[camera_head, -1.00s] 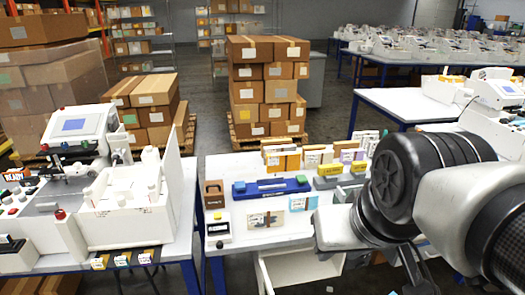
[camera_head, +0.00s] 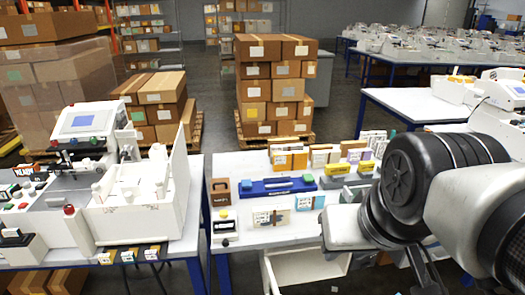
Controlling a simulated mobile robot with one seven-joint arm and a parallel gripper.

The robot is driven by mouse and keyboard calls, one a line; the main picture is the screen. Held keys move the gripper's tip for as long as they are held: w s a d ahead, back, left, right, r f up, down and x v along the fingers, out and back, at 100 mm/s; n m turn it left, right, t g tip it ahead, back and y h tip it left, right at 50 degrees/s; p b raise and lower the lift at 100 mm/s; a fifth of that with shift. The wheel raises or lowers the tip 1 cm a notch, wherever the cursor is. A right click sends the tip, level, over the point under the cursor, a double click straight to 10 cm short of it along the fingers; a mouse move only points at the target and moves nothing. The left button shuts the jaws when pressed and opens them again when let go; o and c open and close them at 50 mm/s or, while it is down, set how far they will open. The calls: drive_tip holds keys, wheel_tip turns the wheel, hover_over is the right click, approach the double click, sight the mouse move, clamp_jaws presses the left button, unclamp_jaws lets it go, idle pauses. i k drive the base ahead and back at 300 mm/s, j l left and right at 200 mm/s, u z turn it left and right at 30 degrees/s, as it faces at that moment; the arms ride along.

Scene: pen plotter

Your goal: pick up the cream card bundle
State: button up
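A flat cream card bundle (camera_head: 271,218) with a dark band or print across its middle lies near the front of the white table, left of my arm. A smaller white and blue bundle (camera_head: 308,202) is just right of it. My arm fills the right side, and the pale end part that seems to be my gripper (camera_head: 345,228) is over the table's right part, to the right of the cream bundle and apart from it. Its fingers are hidden, so I cannot see whether it is open or holds anything.
A blue tool (camera_head: 277,187) lies behind the bundle. Racks of upright cards (camera_head: 290,158) stand at the back. A white device with a yellow top (camera_head: 224,227) and a brown holder (camera_head: 220,192) are at left. A white plotter machine (camera_head: 140,195) occupies the left table.

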sight(273, 215)
drive_tip(key=k+j, duration=0.1)
drive_tip(key=j, duration=0.25)
drive_tip(key=k+j, duration=0.15)
drive_tip(key=j, duration=0.15)
drive_tip(key=i+j, duration=0.15)
drive_tip(key=j, duration=0.2)
drive_tip(key=i+j, duration=0.15)
drive_tip(key=j, duration=0.25)
drive_tip(key=i+j+u, duration=0.1)
drive_tip(key=j, duration=0.25)
drive_tip(key=i+j, duration=0.35)
drive_tip(key=i, duration=0.1)
